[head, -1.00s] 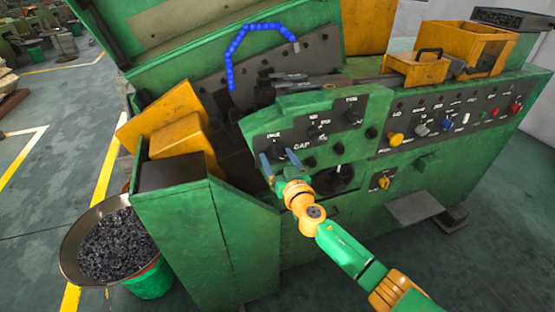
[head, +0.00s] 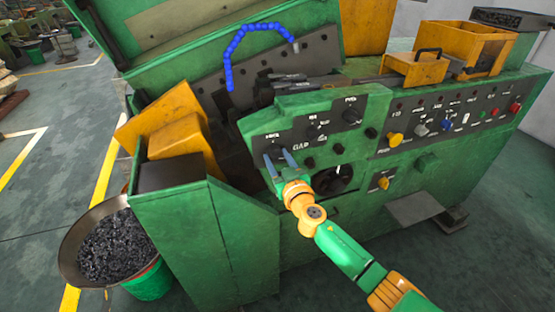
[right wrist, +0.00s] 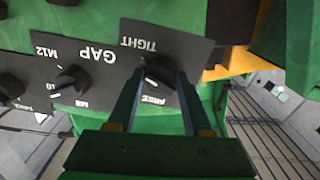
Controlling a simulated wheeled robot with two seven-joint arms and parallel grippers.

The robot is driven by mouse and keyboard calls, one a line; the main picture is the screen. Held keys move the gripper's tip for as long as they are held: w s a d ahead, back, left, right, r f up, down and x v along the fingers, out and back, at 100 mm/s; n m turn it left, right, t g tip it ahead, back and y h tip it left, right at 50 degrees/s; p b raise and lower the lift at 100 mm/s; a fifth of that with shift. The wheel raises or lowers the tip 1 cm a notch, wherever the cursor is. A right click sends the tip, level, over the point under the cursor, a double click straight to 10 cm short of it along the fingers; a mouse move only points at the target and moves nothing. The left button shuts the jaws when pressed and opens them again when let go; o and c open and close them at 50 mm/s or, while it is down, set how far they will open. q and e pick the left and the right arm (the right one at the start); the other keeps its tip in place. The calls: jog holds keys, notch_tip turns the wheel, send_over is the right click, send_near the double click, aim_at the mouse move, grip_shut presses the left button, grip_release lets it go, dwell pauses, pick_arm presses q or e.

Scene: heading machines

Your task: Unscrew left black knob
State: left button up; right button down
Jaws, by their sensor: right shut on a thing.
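The left black knob (head: 276,151) sits on the dark label plate at the left end of the green machine's raised panel. In the right wrist view the knob (right wrist: 159,70) stands on a plate marked TIGHT and FREE. My right gripper (head: 279,157) reaches it from the front, with one finger on each side of the knob. In the right wrist view its fingers (right wrist: 160,78) are shut on the knob and hide part of its sides. My left gripper is not in view.
Another black knob (right wrist: 72,79) is next to it, on the plate marked GAP. A control panel with coloured knobs (head: 460,118) is to the right. A bowl of dark metal pieces (head: 115,246) stands at the lower left. The floor in front is clear.

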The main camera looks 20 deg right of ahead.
jog(key=n, duration=1.1)
jog(key=shift+d+b, duration=0.1)
jog(key=shift+b, duration=0.2)
jog(key=n, duration=0.5)
jog(key=shift+r, duration=0.1)
jog(key=n+p, duration=0.1)
jog(key=n, duration=0.5)
jog(key=c, duration=0.7)
grip_release()
jog(key=o, duration=0.4)
jog(key=shift+s, duration=0.1)
